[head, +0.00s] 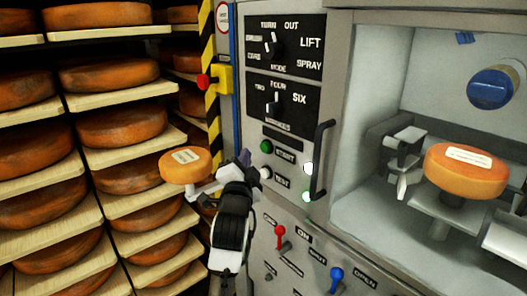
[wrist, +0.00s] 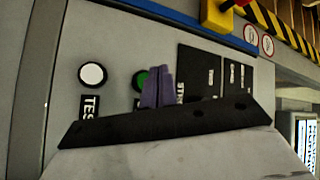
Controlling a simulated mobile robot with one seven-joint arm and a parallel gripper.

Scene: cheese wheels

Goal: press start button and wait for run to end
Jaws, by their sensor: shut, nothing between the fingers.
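The green start button (head: 266,147) is on the machine's grey front panel, above the white test button (head: 266,173). My gripper (head: 243,158) is close to the panel, just left of these buttons. In the wrist view, its purple fingers (wrist: 158,88) are shut together and empty. They partly cover the green start button (wrist: 141,80), and the white test button (wrist: 92,74) is clear to the left. I cannot tell whether the fingertips touch the button. One cheese wheel (head: 466,171) sits on a support inside the machine's chamber.
Another cheese wheel (head: 186,165) is on a small pale support left of my gripper. Wooden shelves (head: 125,93) with several wheels fill the left side. A black handle (head: 318,160), a red lever (head: 280,236) and a blue lever (head: 336,278) stick out of the machine. A red-and-yellow stop button (head: 204,81) is above.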

